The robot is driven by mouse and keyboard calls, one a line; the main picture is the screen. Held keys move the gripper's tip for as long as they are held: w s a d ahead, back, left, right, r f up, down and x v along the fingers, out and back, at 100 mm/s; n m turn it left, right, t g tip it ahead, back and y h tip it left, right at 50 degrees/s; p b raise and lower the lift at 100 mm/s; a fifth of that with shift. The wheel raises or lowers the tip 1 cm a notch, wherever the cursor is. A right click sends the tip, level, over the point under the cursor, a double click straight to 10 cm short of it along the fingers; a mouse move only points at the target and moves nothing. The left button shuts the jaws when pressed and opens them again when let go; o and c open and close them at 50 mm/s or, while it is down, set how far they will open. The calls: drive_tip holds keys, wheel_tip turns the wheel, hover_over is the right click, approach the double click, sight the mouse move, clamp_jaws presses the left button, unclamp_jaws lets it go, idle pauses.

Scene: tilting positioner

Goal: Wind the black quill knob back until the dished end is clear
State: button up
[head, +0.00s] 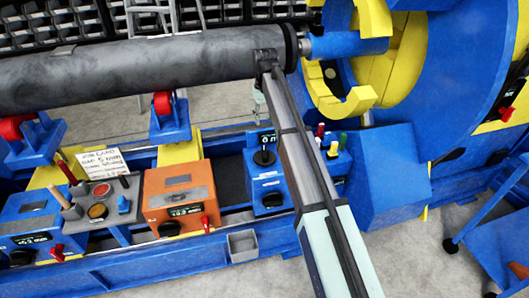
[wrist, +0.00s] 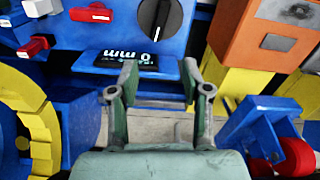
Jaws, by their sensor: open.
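The black quill knob (wrist: 159,18) with a white pointer line sits on a blue control box, which also shows in the head view (head: 268,180) with the black knob (head: 264,157) on top. A black readout (wrist: 128,59) beside the knob shows 0 mm upside down. My gripper (wrist: 158,72) is open and empty, with the knob beyond its fingertips. In the head view my arm crosses the scene and the fingers are not clear. The long grey shell (head: 140,68) ends in a dark dished end (head: 291,48). The blue quill (head: 347,45) reaches it; contact cannot be told.
An orange control box (head: 180,195) stands left of the blue box. Coloured handles (head: 333,148) stand to its right. Blue roller stands (head: 170,118) with red rollers sit under the shell. Yellow jaws (head: 350,105) and a large blue wheel (head: 455,80) stand at the right.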

sight(264, 151)
wheel_tip(264, 151, down, 18)
drive_tip(key=m, duration=0.1)
drive_tip(key=m+p, duration=0.1)
drive_tip(key=m, duration=0.1)
drive_tip(key=shift+s+r+m+p, duration=0.1)
drive_tip(key=shift+r+m+p, duration=0.15)
drive_tip(key=shift+m+p, duration=0.15)
drive_tip(key=shift+c, duration=0.4)
clamp_jaws()
